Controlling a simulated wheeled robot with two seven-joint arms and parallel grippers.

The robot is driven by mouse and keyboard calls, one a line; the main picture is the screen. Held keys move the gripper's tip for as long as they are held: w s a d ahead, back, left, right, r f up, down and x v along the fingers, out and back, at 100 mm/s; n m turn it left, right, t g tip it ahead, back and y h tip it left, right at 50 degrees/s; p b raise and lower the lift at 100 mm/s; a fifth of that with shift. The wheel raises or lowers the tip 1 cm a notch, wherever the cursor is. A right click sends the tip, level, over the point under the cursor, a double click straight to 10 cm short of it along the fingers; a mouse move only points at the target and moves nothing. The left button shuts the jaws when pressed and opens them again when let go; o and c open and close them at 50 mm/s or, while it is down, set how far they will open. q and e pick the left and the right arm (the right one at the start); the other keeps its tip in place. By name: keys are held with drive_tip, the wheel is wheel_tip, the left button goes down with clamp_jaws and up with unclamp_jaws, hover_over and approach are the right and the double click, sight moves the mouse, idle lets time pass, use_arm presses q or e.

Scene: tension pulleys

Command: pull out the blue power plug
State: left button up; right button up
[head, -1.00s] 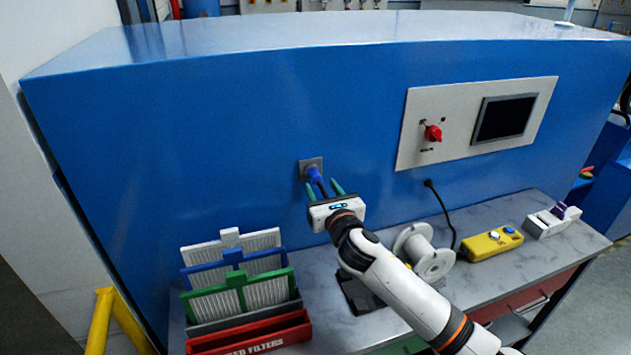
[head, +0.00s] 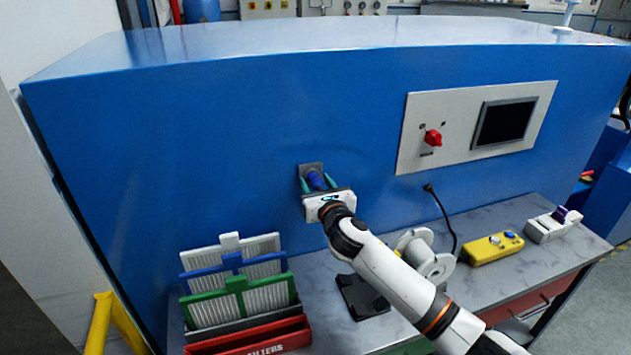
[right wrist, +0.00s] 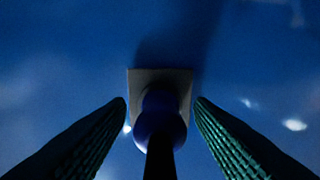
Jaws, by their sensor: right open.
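The blue power plug (head: 315,180) sits in a grey square socket plate (head: 303,169) on the front of the blue machine. In the right wrist view the plug (right wrist: 160,129) is in the middle, in front of the socket plate (right wrist: 133,85), with a dark cable running from it toward the camera. My right gripper (head: 319,184) is open, with its green fingers on either side of the plug. In the right wrist view gaps show between the plug and both fingers of the gripper (right wrist: 160,105). My left gripper is not in view.
Below on the bench are a filter rack (head: 280,338) with several filters, a white spool (head: 425,257) under my right arm, a yellow button box (head: 493,248) and a black cable (head: 447,215). A panel with a red knob (head: 432,138) is to the right.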

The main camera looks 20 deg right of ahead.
sight(318, 187)
drive_tip(key=shift+p, duration=0.5)
idle(0.6)
clamp_jaws()
drive_tip(key=shift+s, duration=0.1)
drive_tip(key=shift+s, duration=0.15)
drive_tip(key=shift+s+p, duration=0.55)
drive_tip(key=shift+s, duration=0.25)
drive_tip(key=shift+s+d+p, duration=0.15)
drive_tip(key=shift+s+p, duration=0.75)
drive_tip(key=shift+s, duration=1.1)
